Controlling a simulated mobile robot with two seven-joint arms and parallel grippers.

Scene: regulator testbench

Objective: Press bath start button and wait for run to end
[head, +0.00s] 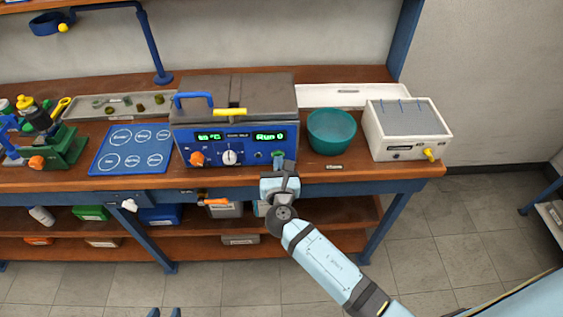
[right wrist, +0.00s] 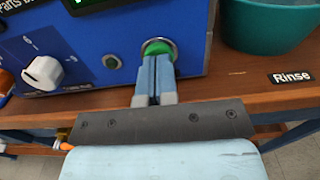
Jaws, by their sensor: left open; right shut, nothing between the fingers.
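The bath (head: 235,110) is a grey-lidded box with a blue front panel, standing at the middle of the bench. Its green displays show a temperature and what looks like "Run 0" (head: 270,136). The green start button (right wrist: 158,47) sits in a metal ring at the panel's lower right. My right gripper (head: 278,157) is shut and empty, with its fingertips (right wrist: 158,62) right at the button and covering its lower part. I cannot tell whether the button is pressed in. Only the fingertips of my left gripper (head: 164,313) show at the bottom edge, apart and empty.
A teal bowl (head: 331,133) stands right of the bath behind a "Rinse" label (right wrist: 291,76). A white box (head: 405,135) with a yellow knob stands farther right. A white dial (head: 229,157) and orange knob (head: 197,158) are on the panel. A blue mat (head: 108,168) lies left.

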